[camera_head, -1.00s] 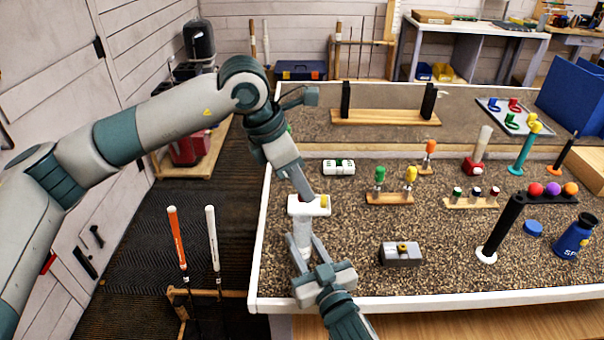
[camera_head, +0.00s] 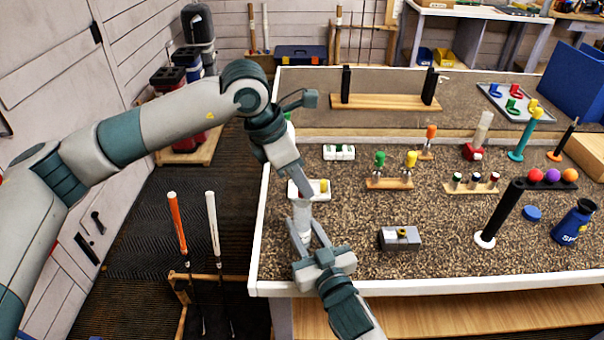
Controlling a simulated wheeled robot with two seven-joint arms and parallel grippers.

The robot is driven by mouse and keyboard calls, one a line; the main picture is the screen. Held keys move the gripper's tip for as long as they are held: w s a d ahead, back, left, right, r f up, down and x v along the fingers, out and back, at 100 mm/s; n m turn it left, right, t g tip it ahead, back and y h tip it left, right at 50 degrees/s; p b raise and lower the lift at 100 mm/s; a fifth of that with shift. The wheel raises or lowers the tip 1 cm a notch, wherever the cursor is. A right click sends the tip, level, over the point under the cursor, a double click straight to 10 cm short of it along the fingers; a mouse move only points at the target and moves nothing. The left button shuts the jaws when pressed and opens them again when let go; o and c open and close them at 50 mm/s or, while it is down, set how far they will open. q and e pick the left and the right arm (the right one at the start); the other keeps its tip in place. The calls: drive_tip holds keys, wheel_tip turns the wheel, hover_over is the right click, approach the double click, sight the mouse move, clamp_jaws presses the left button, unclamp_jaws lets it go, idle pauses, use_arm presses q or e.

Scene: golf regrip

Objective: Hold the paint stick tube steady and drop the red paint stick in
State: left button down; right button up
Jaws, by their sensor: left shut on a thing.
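A white upright tube (camera_head: 303,222), which looks like the paint stick tube, stands near the bench's left front. My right gripper (camera_head: 305,232) comes from below with one finger on each side of it. I cannot tell if the fingers touch it. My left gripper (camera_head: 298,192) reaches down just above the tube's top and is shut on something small. A trace of red shows at its fingertips, likely the red paint stick, but it is mostly hidden. A white block with a yellow part (camera_head: 320,186) sits at the tube's upper end, and its relation to the tube is unclear.
A grey block (camera_head: 399,239) lies right of my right gripper. Wooden stands with green and yellow tools (camera_head: 390,183) and capped sticks (camera_head: 472,188) stand farther right. A black post (camera_head: 500,215) stands beyond. The bench's left edge (camera_head: 262,220) is close by.

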sight(301, 197)
use_arm(q)
drive_tip(key=shift+f, duration=1.1)
drive_tip(key=shift+a+f, duration=0.1)
drive_tip(key=shift+f, duration=0.05)
drive_tip(key=shift+s+f, duration=0.1)
drive_tip(key=shift+f, duration=0.05)
drive_tip(key=c, duration=1.7)
unclamp_jaws()
drive_tip(key=shift+f, duration=0.1)
use_arm(e)
drive_tip(key=shift+s+r, duration=0.1)
use_arm(q)
drive_tip(key=shift+o, duration=0.2)
use_arm(e)
drive_tip(key=shift+a, duration=0.1)
use_arm(q)
drive_tip(key=v, duration=1.2)
drive_tip(key=shift+r, duration=0.5)
